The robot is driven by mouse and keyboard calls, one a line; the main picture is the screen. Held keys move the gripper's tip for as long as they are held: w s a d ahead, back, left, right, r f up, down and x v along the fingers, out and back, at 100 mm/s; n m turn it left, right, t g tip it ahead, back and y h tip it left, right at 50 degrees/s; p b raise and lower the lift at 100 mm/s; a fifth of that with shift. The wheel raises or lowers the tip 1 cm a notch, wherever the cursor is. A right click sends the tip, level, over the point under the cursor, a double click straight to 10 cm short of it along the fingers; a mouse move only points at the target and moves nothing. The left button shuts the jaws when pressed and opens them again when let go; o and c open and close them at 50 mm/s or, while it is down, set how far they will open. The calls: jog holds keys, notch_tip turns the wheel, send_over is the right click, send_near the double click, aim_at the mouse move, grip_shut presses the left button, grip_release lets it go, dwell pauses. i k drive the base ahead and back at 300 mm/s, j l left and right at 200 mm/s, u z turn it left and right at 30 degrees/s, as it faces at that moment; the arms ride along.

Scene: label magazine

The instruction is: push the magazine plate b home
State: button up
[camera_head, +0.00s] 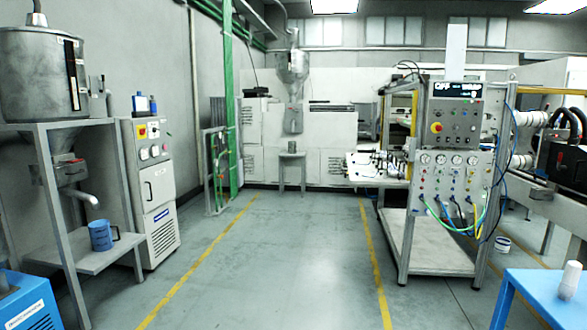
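My gripper is not in view. I cannot make out magazine plate b. A machine frame (408,220) stands at the right, with an upper control panel (453,128) and a lower panel (450,190) of gauges, hoses and knobs. The display on the upper panel reads "OFF" at its left; the rest is too small to read surely. A light work surface (366,181) with small dark fittings sticks out left of the panels. Whether a magazine is among these fittings is too small to tell.
The grey floor (270,260) between two yellow lines is clear.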

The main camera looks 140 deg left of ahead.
aim_at(369, 177)
jog(key=j+u, duration=0.1)
jog(key=u, duration=1.95)
jog(key=j+u, duration=0.45)
jog(key=i+j+u, duration=0.2)
jog(key=j+u, duration=0.15)
jog(key=u, duration=0.15)
jog(key=i+j+u, duration=0.2)
jog(key=j+u, duration=0.25)
jog(key=i+j+u, duration=0.2)
jog(key=u, duration=0.25)
jog(key=i+j+u, duration=0.4)
jog(key=i, duration=0.35)
jog(key=i+u, duration=0.4)
jog(key=i, duration=0.3)
jog(key=i+z, duration=0.1)
jog(key=i, duration=0.4)
jog(key=i+j+z, duration=0.15)
jog(key=i, duration=0.3)
jog(key=i+z, duration=0.1)
jog(key=i, duration=0.35)
jog(key=i+j+z, duration=0.15)
jog(key=i, duration=0.35)
jog(key=j, duration=0.1)
